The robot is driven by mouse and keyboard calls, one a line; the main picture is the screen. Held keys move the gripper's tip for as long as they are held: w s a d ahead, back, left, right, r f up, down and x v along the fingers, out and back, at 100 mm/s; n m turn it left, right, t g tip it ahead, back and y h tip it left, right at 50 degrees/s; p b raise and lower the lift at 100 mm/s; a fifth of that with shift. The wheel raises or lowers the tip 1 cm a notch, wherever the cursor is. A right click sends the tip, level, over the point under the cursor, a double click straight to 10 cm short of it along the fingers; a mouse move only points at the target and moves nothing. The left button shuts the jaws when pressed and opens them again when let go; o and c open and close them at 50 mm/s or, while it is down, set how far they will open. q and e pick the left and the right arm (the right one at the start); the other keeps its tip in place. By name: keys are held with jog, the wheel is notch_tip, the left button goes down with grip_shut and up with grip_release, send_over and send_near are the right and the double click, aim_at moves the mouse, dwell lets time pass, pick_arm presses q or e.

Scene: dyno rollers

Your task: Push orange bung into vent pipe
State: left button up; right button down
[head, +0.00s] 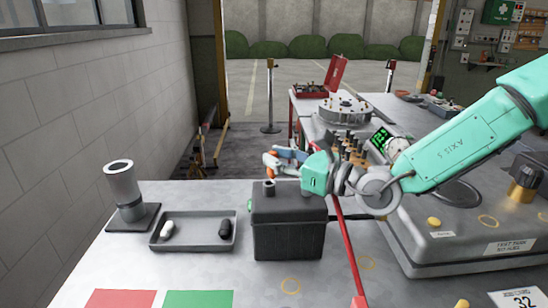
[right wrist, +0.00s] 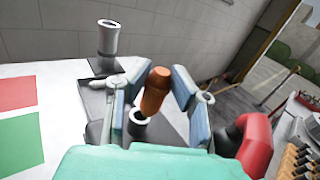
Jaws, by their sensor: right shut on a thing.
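My right gripper (head: 284,157) reaches in from the right above the black box (head: 288,228). In the right wrist view its blue-grey fingers (right wrist: 156,88) are shut on the orange bung (right wrist: 157,90), which is slightly tilted. The bung is also partly visible in the head view (head: 269,159). A short grey pipe with a dark opening (head: 269,188) stands on the box, below the bung. It also shows in the wrist view (right wrist: 139,123), where the bung's lower end overlaps its rim; contact cannot be told. My left gripper is not in view.
A taller grey pipe (head: 122,184) stands on a dark base at left. A grey tray (head: 194,244) holds a white and a black piece. Red (head: 120,299) and green (head: 198,299) patches lie in front.

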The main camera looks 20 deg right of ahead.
jog(key=shift+d, duration=0.15)
jog(key=shift+a+f, duration=0.15)
jog(key=shift+a, duration=0.1)
jog(key=shift+w+a+f, duration=0.1)
jog(key=shift+a+f, duration=0.15)
jog(key=shift+a, duration=0.1)
dwell(0.5)
jog(key=shift+f, duration=0.6)
dwell(0.6)
jog(key=c, duration=1.3)
grip_release()
